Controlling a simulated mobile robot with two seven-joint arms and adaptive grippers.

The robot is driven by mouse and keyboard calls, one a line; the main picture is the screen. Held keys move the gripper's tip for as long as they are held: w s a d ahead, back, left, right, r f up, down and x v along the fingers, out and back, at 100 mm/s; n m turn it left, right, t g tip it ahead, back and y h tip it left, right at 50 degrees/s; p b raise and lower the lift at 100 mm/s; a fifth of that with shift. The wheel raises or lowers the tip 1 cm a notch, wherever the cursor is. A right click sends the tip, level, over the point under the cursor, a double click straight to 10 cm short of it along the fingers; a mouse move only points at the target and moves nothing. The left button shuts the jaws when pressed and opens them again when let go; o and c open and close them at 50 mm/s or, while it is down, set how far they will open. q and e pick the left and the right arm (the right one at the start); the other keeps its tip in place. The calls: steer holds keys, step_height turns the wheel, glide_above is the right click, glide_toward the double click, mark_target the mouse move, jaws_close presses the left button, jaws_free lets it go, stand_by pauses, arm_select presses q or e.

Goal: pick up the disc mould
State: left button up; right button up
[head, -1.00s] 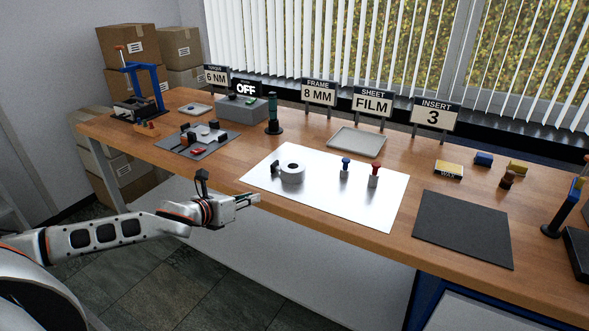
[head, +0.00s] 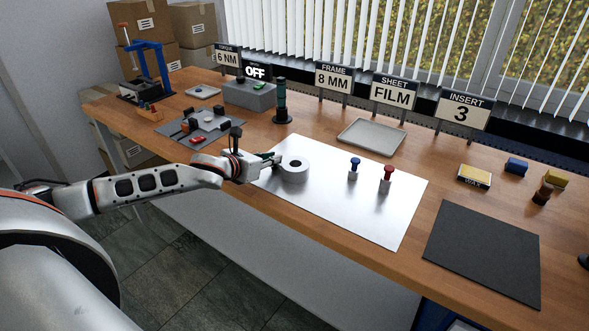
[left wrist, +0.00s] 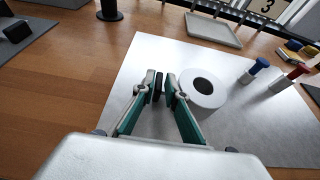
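The disc mould is a pale round block (head: 295,176) with a dark hole in its top, standing on the silvery sheet. It also shows in the left wrist view (left wrist: 202,101). A dark upright grip (left wrist: 158,86) stands at its left side. My left gripper (head: 276,158) is at the left side of the mould, low over the sheet. In the left wrist view its two fingers (left wrist: 161,88) stand on either side of the dark grip and look open, with a narrow gap. Contact cannot be made out. My right gripper is not in view.
The silvery sheet (head: 365,225) also bears a blue-topped stamp (head: 354,164) and a red-topped stamp (head: 388,174), right of the mould. A grey tray (head: 371,138) lies behind. A dark mat (head: 485,250) lies to the right. A grey plate with small parts (head: 215,138) is at left.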

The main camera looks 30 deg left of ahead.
arm_select(q)
steer(key=x, duration=0.3)
steer(key=shift+w+f, duration=0.15)
steer(key=shift+w, duration=0.15)
jaws_close()
